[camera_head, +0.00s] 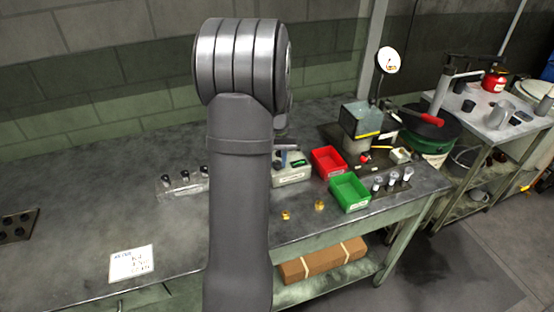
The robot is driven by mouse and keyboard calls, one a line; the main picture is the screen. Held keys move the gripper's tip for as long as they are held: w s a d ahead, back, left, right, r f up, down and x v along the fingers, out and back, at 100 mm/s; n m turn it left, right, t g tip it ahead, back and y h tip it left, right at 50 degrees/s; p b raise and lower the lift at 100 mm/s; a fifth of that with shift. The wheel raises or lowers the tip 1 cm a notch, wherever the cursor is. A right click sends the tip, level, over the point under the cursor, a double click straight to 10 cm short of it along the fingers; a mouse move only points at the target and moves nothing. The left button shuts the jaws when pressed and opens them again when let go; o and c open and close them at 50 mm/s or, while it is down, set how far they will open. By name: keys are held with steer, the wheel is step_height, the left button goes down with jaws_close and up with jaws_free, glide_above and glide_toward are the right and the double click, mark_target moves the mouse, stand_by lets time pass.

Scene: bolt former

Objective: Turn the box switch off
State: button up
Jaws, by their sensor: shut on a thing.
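A small pale grey box (292,175) with a label on its front stands on the workbench just right of my arm, and it appears to be the box switch. Its left part is hidden behind my arm. My gripper (284,158) shows only in part, as a small dark and bluish end beyond my arm, right at the top of the box. It is shut at the box's top; the contact is too small to see clearly. The position of the switch cannot be made out.
A red bin (328,162) and a green bin (350,193) stand right of the box. Two brass pieces (319,206) lie in front. A clear rack (183,185) stands left of my arm. A machine (362,120) stands behind the bins. The bench's left side is mostly free.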

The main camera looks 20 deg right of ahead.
steer(key=m, duration=0.4)
steer(key=shift+m, duration=0.4)
stand_by(0.4)
steer(key=o, duration=1)
steer(key=shift+r, duration=0.1)
step_height(320, 180, up, 17)
steer(key=shift+r, duration=0.15)
